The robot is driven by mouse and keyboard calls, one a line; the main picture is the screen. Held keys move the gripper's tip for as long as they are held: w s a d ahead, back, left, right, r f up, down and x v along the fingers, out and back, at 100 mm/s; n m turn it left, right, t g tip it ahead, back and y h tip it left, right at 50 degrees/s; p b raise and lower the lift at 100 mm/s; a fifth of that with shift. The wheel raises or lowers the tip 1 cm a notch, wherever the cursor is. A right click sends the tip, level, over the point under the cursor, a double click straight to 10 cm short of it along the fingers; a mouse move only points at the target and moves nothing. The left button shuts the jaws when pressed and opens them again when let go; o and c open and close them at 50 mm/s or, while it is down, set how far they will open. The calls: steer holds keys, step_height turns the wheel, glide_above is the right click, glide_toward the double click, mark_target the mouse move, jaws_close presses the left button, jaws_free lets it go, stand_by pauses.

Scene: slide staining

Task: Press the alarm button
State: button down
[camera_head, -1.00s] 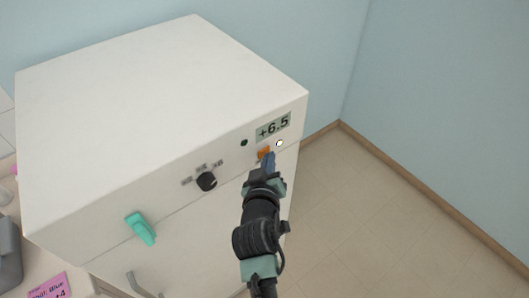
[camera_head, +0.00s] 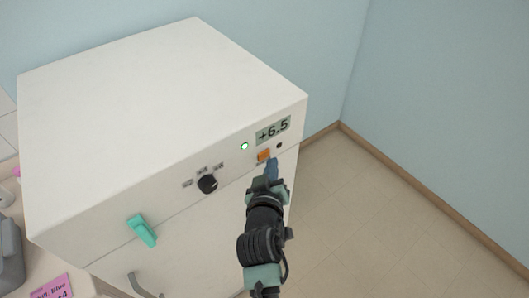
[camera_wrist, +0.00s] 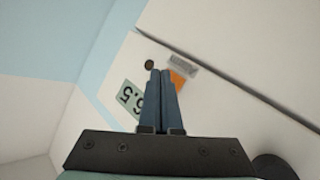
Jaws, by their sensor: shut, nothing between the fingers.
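The orange alarm button (camera_head: 263,154) sits on the front of a white cabinet (camera_head: 150,95), under a display reading +6.5 (camera_head: 273,130). In the wrist view the orange button (camera_wrist: 178,79) shows partly behind my fingers. My gripper (camera_head: 271,163) is shut and empty, its blue fingertips just below and right of the button in the head view. The wrist view shows the closed fingertips (camera_wrist: 161,74) beside the button; I cannot tell whether they touch it. The left indicator lamp (camera_head: 245,146) is lit and the right one (camera_head: 279,146) is dark.
A black knob (camera_head: 207,184) and a teal handle (camera_head: 141,229) stick out of the cabinet front to the left. A pink label (camera_head: 52,287) lies at the lower left. The floor (camera_head: 370,220) to the right is clear up to the walls.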

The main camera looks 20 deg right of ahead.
steer(key=shift+s+d+p, duration=0.3)
steer(key=shift+s+p, duration=0.5)
steer(key=shift+s+d+p, duration=0.3)
steer(key=shift+s+p, duration=0.45)
steer(key=shift+p, duration=0.05)
steer(key=shift+s+d+p, duration=0.3)
steer(key=shift+s+p, duration=0.5)
